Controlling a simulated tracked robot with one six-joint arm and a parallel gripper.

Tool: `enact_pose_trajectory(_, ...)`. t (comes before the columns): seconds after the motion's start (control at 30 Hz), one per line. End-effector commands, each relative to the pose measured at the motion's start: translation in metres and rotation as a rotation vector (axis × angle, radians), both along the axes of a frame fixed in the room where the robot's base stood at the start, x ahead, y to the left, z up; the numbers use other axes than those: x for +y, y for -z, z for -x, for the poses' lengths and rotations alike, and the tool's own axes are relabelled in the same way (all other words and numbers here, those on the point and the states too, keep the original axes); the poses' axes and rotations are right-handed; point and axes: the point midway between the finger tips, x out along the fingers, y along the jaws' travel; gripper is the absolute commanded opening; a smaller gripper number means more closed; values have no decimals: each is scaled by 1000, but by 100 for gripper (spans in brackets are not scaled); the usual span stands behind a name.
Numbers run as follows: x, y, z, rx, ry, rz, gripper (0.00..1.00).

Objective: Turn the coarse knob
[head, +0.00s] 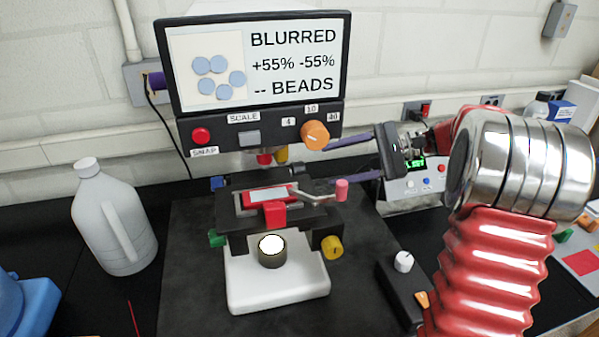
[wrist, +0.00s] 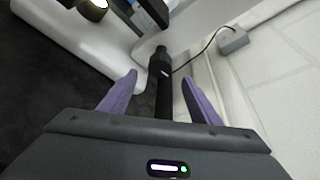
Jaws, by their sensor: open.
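The microscope has a white base (head: 277,296) and a dark stage holding a red-framed slide (head: 270,194). A yellow knob (head: 332,247) is at its lower right, a green knob (head: 215,239) at lower left and a blue knob (head: 217,183) above that. No label shows which is the coarse knob. My gripper (head: 328,163) points left from the right side, behind the pink-tipped lever (head: 341,190). Its purple fingers are apart. In the wrist view my gripper (wrist: 158,80) has a black rod-like part (wrist: 160,68) in the gap between its fingers; contact cannot be told.
The screen (head: 258,62) reads BLURRED, +55% -55%, -- BEADS. An orange dial (head: 314,135) and a red button (head: 201,135) sit below it. A white jug (head: 114,216) stands left. A box with colored buttons (head: 412,185) is behind my arm. A black control box (head: 402,282) lies front right.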

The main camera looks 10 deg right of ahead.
Motion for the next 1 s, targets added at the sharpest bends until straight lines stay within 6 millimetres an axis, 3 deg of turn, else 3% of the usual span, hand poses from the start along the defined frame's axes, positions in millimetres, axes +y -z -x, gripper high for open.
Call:
enact_pose_trajectory(0.53,76,24,-20,0,-1,0,57)
enact_pose_trajectory(1.0,86,27,-23,0,2,1,57)
